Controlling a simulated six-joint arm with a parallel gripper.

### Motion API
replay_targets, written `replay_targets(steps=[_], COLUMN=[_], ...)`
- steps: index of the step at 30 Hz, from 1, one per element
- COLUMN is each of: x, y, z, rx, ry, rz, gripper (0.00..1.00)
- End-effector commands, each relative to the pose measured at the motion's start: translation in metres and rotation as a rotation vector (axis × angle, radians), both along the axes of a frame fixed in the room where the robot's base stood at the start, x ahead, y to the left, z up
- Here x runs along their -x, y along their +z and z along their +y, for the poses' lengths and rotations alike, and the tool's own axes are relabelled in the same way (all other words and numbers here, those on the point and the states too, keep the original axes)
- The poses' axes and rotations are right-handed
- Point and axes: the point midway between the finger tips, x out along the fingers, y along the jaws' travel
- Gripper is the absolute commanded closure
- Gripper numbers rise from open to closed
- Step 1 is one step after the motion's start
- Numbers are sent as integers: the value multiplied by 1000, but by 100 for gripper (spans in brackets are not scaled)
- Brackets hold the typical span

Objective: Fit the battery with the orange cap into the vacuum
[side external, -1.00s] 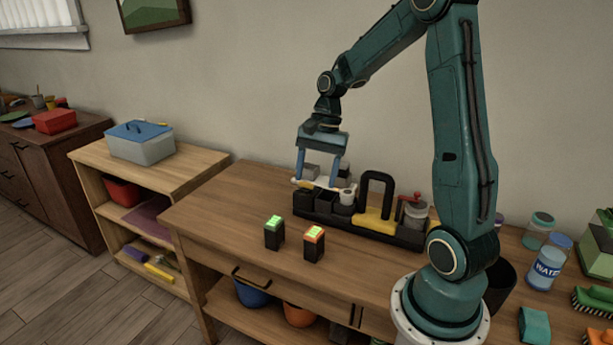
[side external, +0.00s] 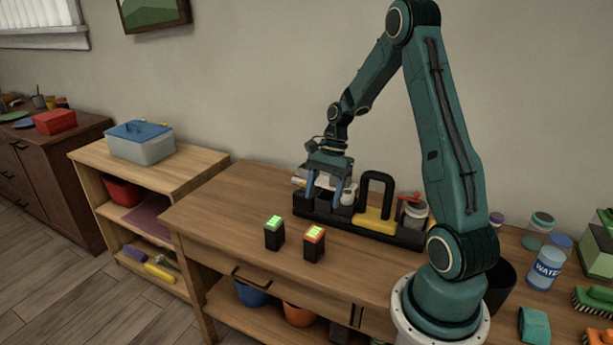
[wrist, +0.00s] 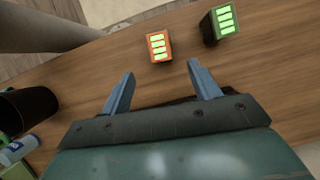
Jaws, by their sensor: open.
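The battery with the orange cap (side external: 314,243) stands upright on the bench, its lit green bars facing up. It also shows in the wrist view (wrist: 159,46), just beyond the gap between my fingertips. A similar battery with a green cap (side external: 274,232) stands to its left. My gripper (side external: 323,199) is open and empty, above the left end of a black caddy and behind the batteries; its fingers show in the wrist view (wrist: 161,69). A yellow and black thing with a tall looped handle (side external: 377,190) stands in the caddy; I cannot tell if it is the vacuum.
The black caddy (side external: 350,223) holds several items, with a red-topped jar (side external: 415,213) towards its right end. A black pot (side external: 500,284), a water bottle (side external: 544,268) and brushes (side external: 592,301) are at the right. The bench top left of the batteries is clear.

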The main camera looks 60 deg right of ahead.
Motion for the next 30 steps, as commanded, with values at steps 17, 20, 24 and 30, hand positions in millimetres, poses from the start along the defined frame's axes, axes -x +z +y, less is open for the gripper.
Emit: replay_targets(steps=[17,20,24,30], x=[-2,-2,-2,-2], y=[-57,-57,-60,-77], z=[24,24,25,34], rx=[1,1,0,-1], ry=[1,1,2,2], rz=[1,1,1,2], gripper=[38,38,38,38])
